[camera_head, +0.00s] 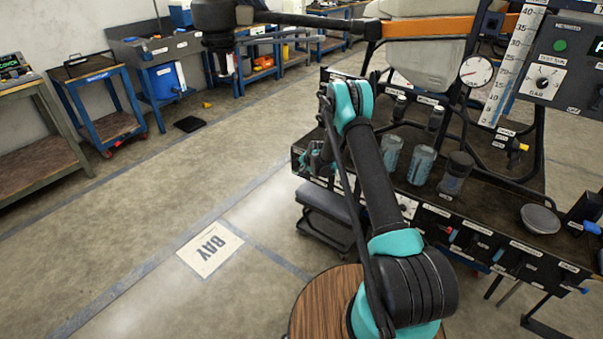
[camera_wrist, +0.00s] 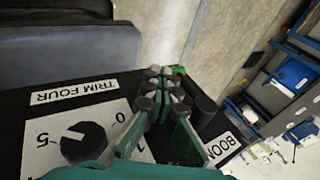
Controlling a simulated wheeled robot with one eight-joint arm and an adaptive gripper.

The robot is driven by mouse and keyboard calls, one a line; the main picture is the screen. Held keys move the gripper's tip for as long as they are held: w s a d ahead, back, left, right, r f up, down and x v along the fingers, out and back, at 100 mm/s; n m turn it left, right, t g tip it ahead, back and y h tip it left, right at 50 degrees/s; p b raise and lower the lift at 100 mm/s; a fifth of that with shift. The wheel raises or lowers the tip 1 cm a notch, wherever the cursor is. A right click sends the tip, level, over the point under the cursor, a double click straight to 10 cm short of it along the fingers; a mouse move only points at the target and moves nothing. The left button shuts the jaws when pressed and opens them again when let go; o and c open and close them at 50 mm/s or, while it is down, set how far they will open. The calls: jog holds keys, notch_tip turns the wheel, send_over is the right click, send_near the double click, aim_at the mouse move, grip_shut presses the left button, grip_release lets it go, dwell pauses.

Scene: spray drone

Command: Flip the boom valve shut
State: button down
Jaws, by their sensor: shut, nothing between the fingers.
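My gripper (camera_wrist: 165,74) is shut and empty, its green fingers together in front of a dark panel edge. In the head view my gripper (camera_head: 318,157) is at the left end of the black bench. A label partly reading "BOO" (camera_wrist: 222,147) is on the panel just right of the fingers. A dark rounded part (camera_wrist: 203,104) is close beside the fingers, between them and that label. It may be the boom valve's handle; I cannot tell its position or whether the fingers touch it.
A dial marked TRIM FOUR (camera_wrist: 84,143) is left of my fingers. The black bench (camera_head: 487,205) carries several jars, a dish (camera_head: 540,218) and a gauge (camera_head: 476,70). A grey padded stool (camera_head: 327,203) is below its left end. The floor left is clear around the BAY sign (camera_head: 210,248).

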jog(key=shift+a, duration=0.1)
dwell(0.3)
jog(key=v, duration=1.2)
jog(key=shift+r, duration=0.1)
jog(key=s+d+r+n+h, duration=0.1)
jog(key=s+d+r, duration=0.2)
jog(key=s+r, duration=0.35)
jog(key=s+d+r+n, duration=0.2)
jog(key=s+d+r, duration=0.1)
jog(key=s+r, duration=0.3)
jog(key=s+d+r+n+h, duration=0.1)
jog(key=s+d+r, duration=0.35)
jog(key=s, duration=0.35)
jog(key=s+d+n, duration=0.2)
jog(key=s, duration=1.1)
jog(key=s+d+n+g+h, duration=0.1)
jog(key=s+d, duration=0.2)
jog(key=s, duration=1.1)
jog(key=shift+d+r+n+h, duration=0.3)
jog(key=shift+n, duration=0.1)
